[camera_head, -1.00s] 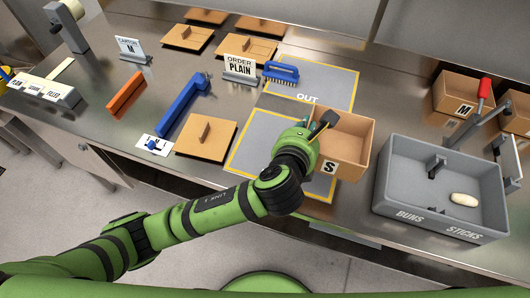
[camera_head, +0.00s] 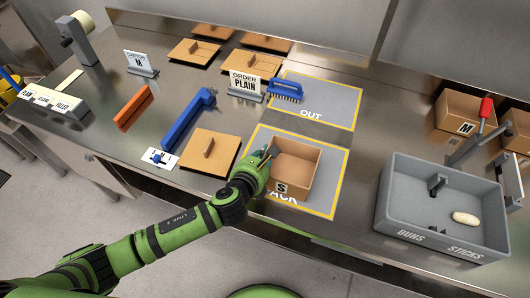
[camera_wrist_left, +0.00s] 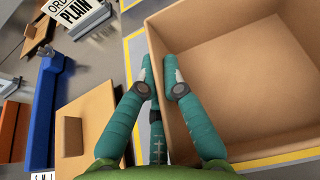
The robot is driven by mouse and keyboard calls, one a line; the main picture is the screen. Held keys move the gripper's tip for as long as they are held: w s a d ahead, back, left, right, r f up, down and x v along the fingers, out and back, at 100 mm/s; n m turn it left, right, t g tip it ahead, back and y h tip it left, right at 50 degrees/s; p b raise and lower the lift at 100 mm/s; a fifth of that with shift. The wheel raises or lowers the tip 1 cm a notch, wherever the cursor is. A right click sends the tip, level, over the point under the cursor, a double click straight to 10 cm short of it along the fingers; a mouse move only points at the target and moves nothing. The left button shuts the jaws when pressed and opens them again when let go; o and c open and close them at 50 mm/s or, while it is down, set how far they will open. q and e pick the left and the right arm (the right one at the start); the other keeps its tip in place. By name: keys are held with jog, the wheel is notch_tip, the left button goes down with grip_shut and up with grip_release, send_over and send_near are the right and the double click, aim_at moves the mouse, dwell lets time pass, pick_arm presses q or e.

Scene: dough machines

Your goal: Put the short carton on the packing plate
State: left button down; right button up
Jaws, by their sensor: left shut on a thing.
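The short carton (camera_head: 306,176) is an open-topped brown box marked S. In the head view it is over the packing plate (camera_head: 249,145), a grey mat with a yellow border, and hides part of its PACK lettering. The carton looks level and low; I cannot tell whether its base touches the plate. My left gripper (camera_head: 264,157) is shut on the carton's left wall. The left wrist view shows its teal fingers (camera_wrist_left: 160,74) on either side of the wall of the carton (camera_wrist_left: 235,80). The carton looks empty. My right gripper is out of view.
The OUT plate (camera_head: 335,95) lies behind, with a blue brush (camera_head: 285,91) at its left edge. A brown lid (camera_head: 209,150) and a blue angled piece (camera_head: 188,118) are left. A grey bin (camera_head: 382,200) holding one pale roll (camera_head: 466,218) stands right. M cartons (camera_head: 455,105) are beyond.

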pick_arm(q)
jog(key=shift+f, duration=0.15)
jog(key=c, duration=1.4)
grip_release()
jog(key=shift+s+r, duration=0.1)
jog(key=shift+r, duration=0.1)
jog(key=v, duration=1.1)
jog(key=shift+s+a+r+b, duration=0.1)
jog(key=shift+s+r+b, duration=0.05)
jog(key=shift+s+b, duration=0.25)
